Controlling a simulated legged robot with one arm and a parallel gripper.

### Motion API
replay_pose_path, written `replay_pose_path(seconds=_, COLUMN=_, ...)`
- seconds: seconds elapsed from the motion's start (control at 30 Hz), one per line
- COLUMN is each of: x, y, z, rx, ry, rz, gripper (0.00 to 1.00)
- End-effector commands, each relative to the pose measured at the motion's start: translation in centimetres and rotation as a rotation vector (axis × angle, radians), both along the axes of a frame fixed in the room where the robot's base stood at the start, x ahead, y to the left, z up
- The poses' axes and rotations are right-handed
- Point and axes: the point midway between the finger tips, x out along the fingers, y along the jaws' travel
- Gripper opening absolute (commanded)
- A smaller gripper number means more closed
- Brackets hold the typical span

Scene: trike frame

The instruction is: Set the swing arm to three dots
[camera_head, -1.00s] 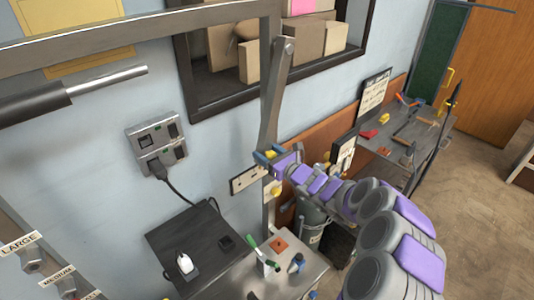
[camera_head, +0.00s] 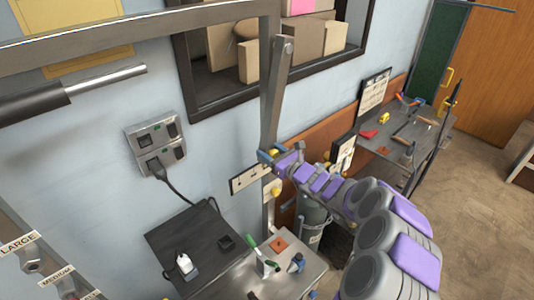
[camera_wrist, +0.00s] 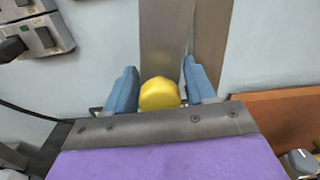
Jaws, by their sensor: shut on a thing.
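The swing arm (camera_head: 279,90) is a grey metal bar. It hangs from a pivot near its top, in front of an upright grey post, and tilts slightly. My gripper (camera_head: 270,154) is at the bar's lower end. Its blue fingers (camera_wrist: 162,88) are shut on a yellow knob (camera_wrist: 160,94), with grey metal right behind it in the wrist view. A pale plate (camera_head: 250,179) with dark marks sits behind the post, just below my gripper. The marks are too small to read, and the post hides part of the plate.
Below stands a grey cabinet (camera_head: 292,272) with small tools on top, beside a dark box (camera_head: 200,243). A wall socket (camera_head: 157,146) with a plugged cable is at left. A second yellow knob (camera_head: 276,190) sits lower on the post. A workbench (camera_head: 415,145) stands at right.

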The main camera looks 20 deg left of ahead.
Motion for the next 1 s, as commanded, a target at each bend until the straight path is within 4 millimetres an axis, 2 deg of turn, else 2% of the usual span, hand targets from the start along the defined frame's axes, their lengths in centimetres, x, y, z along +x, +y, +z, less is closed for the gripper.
replay_pose_path(seconds=0.27, x=3.1, y=-1.3, z=-0.6, rx=-0.041, ry=-0.104, rz=0.002, gripper=0.0)
replay_pose_path(seconds=0.6, x=3.3, y=-1.2, z=-0.5, rx=-0.046, ry=-0.113, rz=0.005, gripper=0.0)
replay_pose_path(seconds=0.63, x=3.3, y=-1.2, z=-0.5, rx=-0.047, ry=-0.114, rz=0.005, gripper=0.58)
replay_pose_path(seconds=0.7, x=3.3, y=-1.2, z=-0.5, rx=-0.046, ry=-0.113, rz=0.005, gripper=0.62)
replay_pose_path(seconds=1.0, x=3.4, y=-1.4, z=-0.5, rx=-0.045, ry=-0.11, rz=0.003, gripper=0.62)
